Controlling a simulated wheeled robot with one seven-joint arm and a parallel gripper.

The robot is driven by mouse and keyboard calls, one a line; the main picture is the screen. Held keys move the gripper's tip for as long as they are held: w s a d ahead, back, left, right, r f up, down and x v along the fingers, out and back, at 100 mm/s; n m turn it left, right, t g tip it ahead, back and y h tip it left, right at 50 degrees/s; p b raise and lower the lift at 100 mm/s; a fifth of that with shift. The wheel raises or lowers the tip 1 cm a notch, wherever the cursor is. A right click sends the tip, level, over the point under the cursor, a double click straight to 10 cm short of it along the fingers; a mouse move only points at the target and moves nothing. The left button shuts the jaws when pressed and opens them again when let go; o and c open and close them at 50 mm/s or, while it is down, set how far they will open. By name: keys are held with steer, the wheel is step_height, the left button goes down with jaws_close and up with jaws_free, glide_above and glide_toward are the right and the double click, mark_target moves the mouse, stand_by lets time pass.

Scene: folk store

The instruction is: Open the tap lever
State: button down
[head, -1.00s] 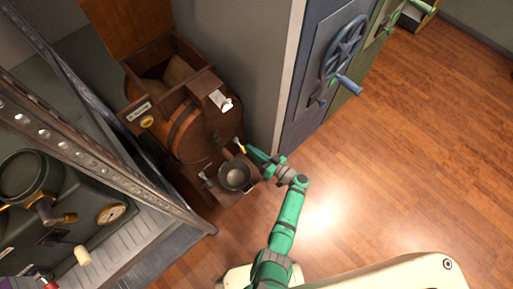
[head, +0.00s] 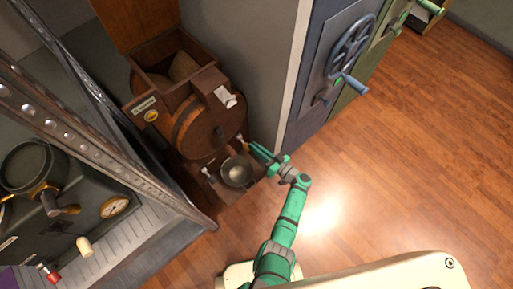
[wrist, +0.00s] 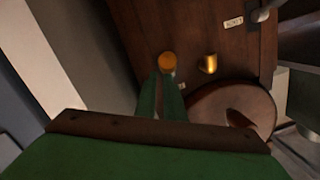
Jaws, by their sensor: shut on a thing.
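The wooden barrel machine (head: 203,128) stands against the grey wall in the head view. A small lever with a yellowish tip (head: 242,142), which looks like the tap lever, sticks out at its right front. My gripper (head: 252,148) reaches it from the right. In the wrist view, my two green fingers (wrist: 161,97) are close together, shut on the lever, whose round orange knob (wrist: 167,62) shows at their tips. The lever's stem is hidden by the fingers.
A metal bowl (head: 237,171) sits just below the lever, with a second pale-tipped handle (head: 207,172) to its left. A brass knob (wrist: 208,64) is right of my fingertips. A blue door with a handwheel (head: 350,48) stands at the right. The wooden floor (head: 400,170) is clear.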

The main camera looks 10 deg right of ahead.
steer(key=shift+s+a+f, duration=0.3)
steer(key=shift+a+f, duration=0.25)
steer(key=shift+a, duration=0.05)
steer(key=d+r, duration=0.3)
steer(key=r, duration=0.1)
steer(key=s+d+f, duration=0.2)
steer(key=s+d, duration=0.4)
steer(key=s, duration=0.1)
steer(key=shift+s+d+f, duration=0.25)
steer(key=s+a+r+t+h, duration=0.3)
steer(key=a+r, duration=0.1)
steer(key=a, duration=0.3)
steer(key=s+a+r+t+h, duration=0.2)
steer(key=s+a+r, duration=0.1)
steer(key=a+r, duration=0.25)
steer(key=s+a+r+m+g+h, duration=0.1)
steer(key=s+a+r+h, duration=0.1)
steer(key=s+r, duration=0.7)
steer(key=s+a+r+m+g+h, duration=0.1)
steer(key=s+a+r+g+h, duration=0.1)
steer(key=s+r, duration=0.8)
steer(key=shift+s+a+r+h, duration=0.15)
steer(key=shift+s+a+h, duration=0.1)
steer(key=shift+s+h, duration=0.8)
